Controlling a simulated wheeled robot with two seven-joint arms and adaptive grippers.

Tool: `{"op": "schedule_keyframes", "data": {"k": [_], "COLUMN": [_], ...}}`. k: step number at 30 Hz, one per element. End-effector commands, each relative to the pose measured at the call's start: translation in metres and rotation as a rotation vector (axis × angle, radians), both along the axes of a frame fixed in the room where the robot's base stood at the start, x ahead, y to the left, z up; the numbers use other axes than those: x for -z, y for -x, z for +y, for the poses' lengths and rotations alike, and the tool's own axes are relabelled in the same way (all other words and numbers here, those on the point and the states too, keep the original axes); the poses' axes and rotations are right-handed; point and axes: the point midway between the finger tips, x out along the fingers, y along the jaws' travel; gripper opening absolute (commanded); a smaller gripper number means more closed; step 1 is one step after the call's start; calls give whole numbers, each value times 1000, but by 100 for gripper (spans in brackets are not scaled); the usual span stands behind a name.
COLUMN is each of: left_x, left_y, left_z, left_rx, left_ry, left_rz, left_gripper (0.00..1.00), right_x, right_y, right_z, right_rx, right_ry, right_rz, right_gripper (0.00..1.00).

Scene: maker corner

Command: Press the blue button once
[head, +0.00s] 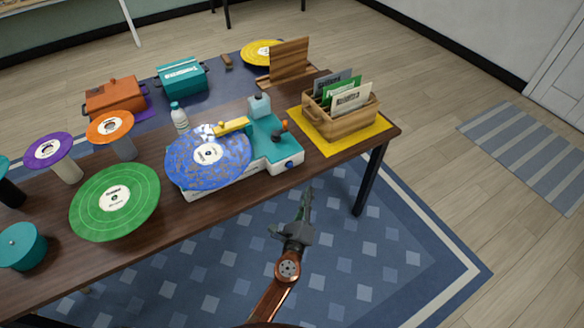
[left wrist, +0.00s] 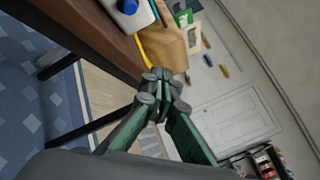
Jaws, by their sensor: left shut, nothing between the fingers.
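The blue button (head: 290,164) is a small round knob on the front face of the teal and white record player (head: 284,148), near its right corner. In the left wrist view the blue button (left wrist: 127,6) shows at the top edge, on the white front of the player. My left gripper (head: 308,192) is shut and empty, in front of the table edge and a little below and to the right of the button, apart from it. Its closed fingertips (left wrist: 164,76) show in the left wrist view, below and right of the button. My right gripper is not in view.
A blue speckled record (head: 190,165) lies on the player. A wooden crate of sleeves (head: 345,124) stands on a yellow mat (head: 322,146) to the right. A green record (head: 90,216) lies left. The floor before the table (head: 222,203) is clear around my gripper.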

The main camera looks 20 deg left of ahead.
Motion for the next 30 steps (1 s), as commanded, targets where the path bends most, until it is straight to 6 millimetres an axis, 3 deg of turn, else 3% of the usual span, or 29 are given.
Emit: {"op": "schedule_keyframes", "data": {"k": [14,30], "left_x": [0,1], "left_y": [-6,-47], "left_z": [7,60], "left_rx": [-1,2], "left_ry": [0,0], "left_rz": [1,1], "left_gripper": [0,0], "right_x": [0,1], "right_y": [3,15], "right_z": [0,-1], "right_rx": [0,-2], "right_ry": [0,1], "right_rz": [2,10], "right_gripper": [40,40]}}
